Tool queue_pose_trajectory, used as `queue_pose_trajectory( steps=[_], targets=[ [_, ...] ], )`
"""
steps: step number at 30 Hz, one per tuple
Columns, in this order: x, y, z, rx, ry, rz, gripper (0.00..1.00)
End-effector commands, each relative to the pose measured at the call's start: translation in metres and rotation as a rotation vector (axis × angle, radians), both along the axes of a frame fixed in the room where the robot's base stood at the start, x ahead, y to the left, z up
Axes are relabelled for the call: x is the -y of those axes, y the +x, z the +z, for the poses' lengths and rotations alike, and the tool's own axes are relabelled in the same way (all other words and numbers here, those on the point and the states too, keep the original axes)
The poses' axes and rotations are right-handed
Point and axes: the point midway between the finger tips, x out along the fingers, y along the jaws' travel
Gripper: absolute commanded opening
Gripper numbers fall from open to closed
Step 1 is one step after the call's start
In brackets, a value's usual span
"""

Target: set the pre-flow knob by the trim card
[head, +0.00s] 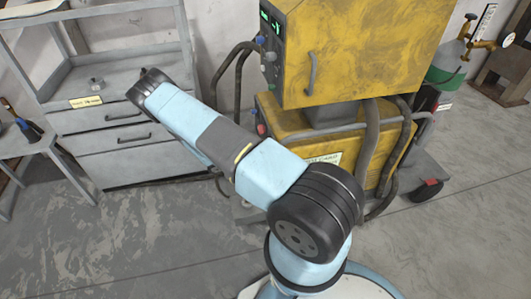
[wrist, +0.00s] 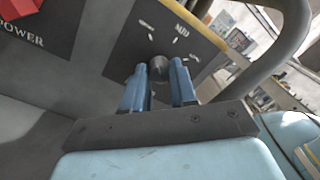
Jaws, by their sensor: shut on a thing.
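In the wrist view the dark round knob (wrist: 158,66) sits on a grey panel below printed marks, the middle one reading MID; the outer labels are too small to read surely. The blue fingers of my gripper (wrist: 159,77) are on either side of the knob, shut on it. The knob's pointer cannot be made out. In the head view my arm hides the gripper and this knob. A pale label (head: 325,158) on the yellow machine's lower part may be the trim card; part of it is hidden and its values are unreadable.
A red POWER switch (wrist: 38,27) is left of the knob. A thick grey hose or bar (wrist: 278,50) curves close on the right. The yellow machine (head: 370,50) has a green display and hoses. A grey cabinet (head: 120,150) stands left. Floor is open at front left.

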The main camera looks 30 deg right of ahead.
Motion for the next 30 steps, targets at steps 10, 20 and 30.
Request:
queue_pose_trajectory(
  steps=[10,20,30],
  targets=[
    [0.0009,-0.0034,-0.0018,-0.037,0.012,-0.005,0.0],
    [0.0015,-0.0029,-0.0013,-0.035,0.01,-0.005,0.34],
    [0.0012,-0.0011,-0.0004,-0.033,0.009,-0.002,0.52]
  ],
)
